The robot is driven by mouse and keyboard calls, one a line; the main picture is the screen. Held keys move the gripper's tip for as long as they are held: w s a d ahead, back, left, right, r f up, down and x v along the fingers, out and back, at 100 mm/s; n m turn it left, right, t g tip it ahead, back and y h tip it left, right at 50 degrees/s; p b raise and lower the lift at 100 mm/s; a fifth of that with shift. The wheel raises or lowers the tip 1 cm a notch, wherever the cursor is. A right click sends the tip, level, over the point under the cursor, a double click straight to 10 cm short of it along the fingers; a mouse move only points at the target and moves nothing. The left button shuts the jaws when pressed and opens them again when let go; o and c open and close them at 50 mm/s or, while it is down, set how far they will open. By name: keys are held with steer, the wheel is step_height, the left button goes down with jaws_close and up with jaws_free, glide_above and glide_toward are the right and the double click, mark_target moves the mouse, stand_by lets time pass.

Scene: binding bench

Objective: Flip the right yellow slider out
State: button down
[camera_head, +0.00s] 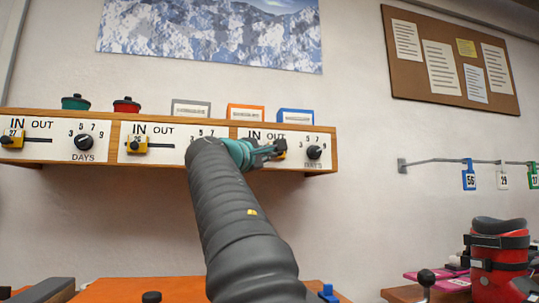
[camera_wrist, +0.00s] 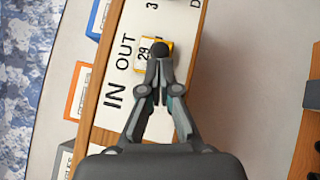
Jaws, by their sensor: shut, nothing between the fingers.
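The right yellow slider (camera_head: 281,153) is on the right white panel (camera_head: 318,138), below the word OUT. In the wrist view the slider (camera_wrist: 146,57) shows a "29" label and a black knob, level with OUT and away from IN. My gripper (camera_head: 273,149) reaches the panel from the left; its fingers (camera_wrist: 159,72) are shut and empty, with their tips at the knob on the IN side. I cannot tell whether they touch it. The fingers cover most of the slot.
The left yellow slider (camera_head: 12,140) and middle yellow slider (camera_head: 137,145) sit under IN. Black dials (camera_head: 314,152) flank the slots. Framed cards (camera_head: 295,116) and small pots (camera_head: 126,105) stand on the wooden case. The wall right of the case is clear up to a tag rail (camera_head: 435,160).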

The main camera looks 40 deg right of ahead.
steer(key=w+a+b+v, duration=0.1)
steer(key=w+b+v, duration=0.1)
steer(key=v, duration=1)
steer(key=shift+a+f, duration=0.35)
steer(key=shift+a, duration=0.05)
steer(key=shift+w, duration=0.2)
